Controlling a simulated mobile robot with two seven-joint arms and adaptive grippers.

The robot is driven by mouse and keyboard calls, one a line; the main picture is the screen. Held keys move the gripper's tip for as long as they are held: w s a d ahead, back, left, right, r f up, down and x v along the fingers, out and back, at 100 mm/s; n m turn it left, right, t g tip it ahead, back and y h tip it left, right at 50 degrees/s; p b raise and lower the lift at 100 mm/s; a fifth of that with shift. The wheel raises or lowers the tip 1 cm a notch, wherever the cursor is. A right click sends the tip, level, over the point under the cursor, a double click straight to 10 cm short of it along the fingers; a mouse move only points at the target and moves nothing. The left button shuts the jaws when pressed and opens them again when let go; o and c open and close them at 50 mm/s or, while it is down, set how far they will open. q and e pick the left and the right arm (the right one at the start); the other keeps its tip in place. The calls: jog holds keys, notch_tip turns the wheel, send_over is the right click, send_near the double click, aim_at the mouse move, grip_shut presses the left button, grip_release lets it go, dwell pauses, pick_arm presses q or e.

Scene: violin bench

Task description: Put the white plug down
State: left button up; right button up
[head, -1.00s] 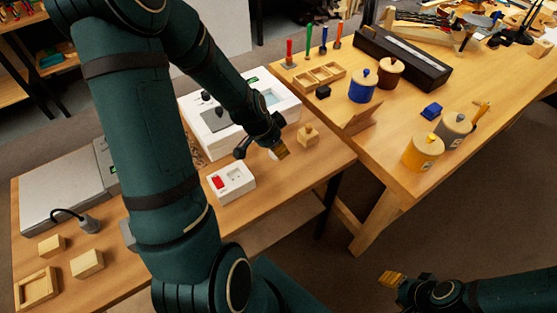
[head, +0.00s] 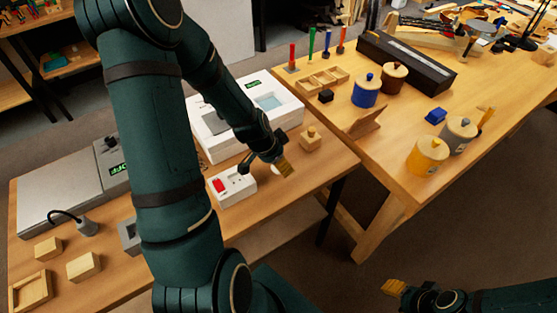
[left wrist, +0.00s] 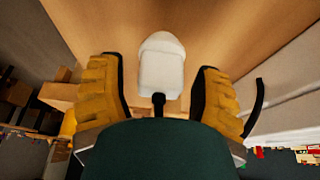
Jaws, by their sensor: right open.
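The white plug (left wrist: 161,68) shows in the left wrist view between the two yellow-padded fingers of my left gripper (left wrist: 160,95). There is a gap on each side of it, and a dark cord runs from it toward the gripper. In the head view my left gripper (head: 268,164) is low over the front bench, just right of the white socket box (head: 234,188) with a red switch. There the fingers mostly hide the plug. My right gripper (head: 395,287) is open and empty at the lower right, over the floor.
A wooden block with a knob (head: 310,140) stands close to the right of my left gripper. A white instrument box (head: 270,90) stands behind it. Two wooden blocks and a wooden tray (head: 31,292) are at the front left. Bare bench lies right of the socket box.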

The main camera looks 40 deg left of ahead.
pick_arm(q)
jog(key=shift+r, duration=0.15)
jog(key=shift+r, duration=0.3)
jog(key=p+v, duration=0.2)
jog(key=v, duration=0.9)
jog(key=shift+s+r, duration=0.2)
jog(key=shift+s, duration=0.1)
jog(key=shift+a, duration=0.1)
jog(key=shift+s, duration=0.1)
